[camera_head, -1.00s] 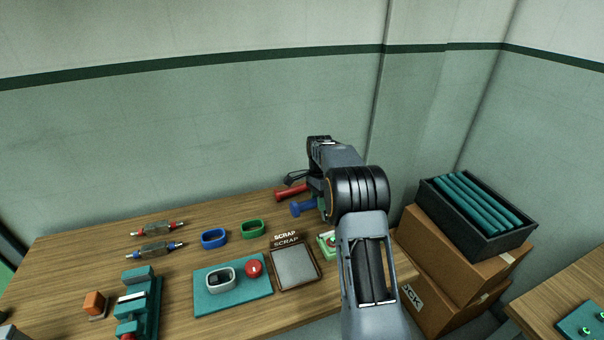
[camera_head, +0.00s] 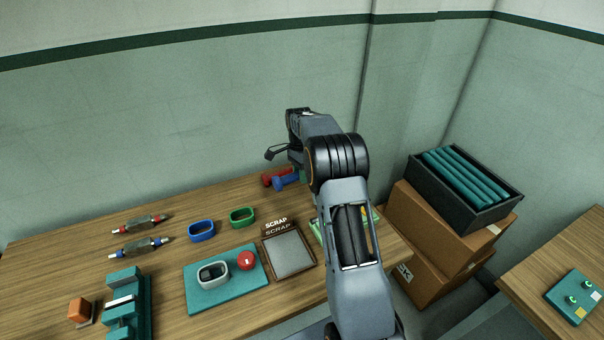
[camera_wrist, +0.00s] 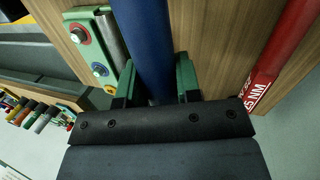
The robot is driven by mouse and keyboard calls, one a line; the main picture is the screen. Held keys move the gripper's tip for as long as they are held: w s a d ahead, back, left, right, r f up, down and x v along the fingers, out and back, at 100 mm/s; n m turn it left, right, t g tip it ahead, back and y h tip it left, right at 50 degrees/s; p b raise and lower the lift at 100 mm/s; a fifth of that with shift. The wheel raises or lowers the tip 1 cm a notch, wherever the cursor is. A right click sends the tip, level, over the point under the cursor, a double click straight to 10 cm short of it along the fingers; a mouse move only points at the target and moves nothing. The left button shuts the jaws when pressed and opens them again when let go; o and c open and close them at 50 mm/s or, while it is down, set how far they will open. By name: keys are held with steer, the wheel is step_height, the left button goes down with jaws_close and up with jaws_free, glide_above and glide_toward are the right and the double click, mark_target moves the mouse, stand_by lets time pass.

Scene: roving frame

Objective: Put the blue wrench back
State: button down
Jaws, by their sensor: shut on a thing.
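The blue wrench (camera_wrist: 148,45) shows in the wrist view as a thick blue handle running up between the green fingers of my gripper (camera_wrist: 157,85), which is shut on it. In the head view the blue end of the wrench (camera_head: 287,181) shows at the back of the bench, left of my arm; the rest and most of my gripper are hidden behind the arm. The red wrench (camera_head: 268,180) lies just behind it in that view. In the wrist view the red wrench (camera_wrist: 285,45) is to the right, apart from my gripper, with white lettering.
A scrap tray (camera_head: 288,254), a teal mat (camera_head: 230,293), a blue ring (camera_head: 201,231) and a green ring (camera_head: 242,217) are on the bench left of my arm. A green panel with round marks (camera_wrist: 98,50) is close left of the blue handle. Boxes (camera_head: 420,222) stand right.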

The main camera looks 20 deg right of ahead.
steer(key=shift+f+b, duration=1.6)
steer(key=shift+f, duration=1.3)
steer(key=shift+w+a+r, duration=0.1)
steer(key=shift+w, duration=0.15)
steer(key=shift+w+m+p, duration=0.6)
steer(key=shift+p, duration=0.15)
steer(key=shift+f+b, duration=0.55)
steer(key=shift+f, duration=0.6)
steer(key=c, duration=0.7)
jaws_free()
steer(key=shift+c, duration=0.2)
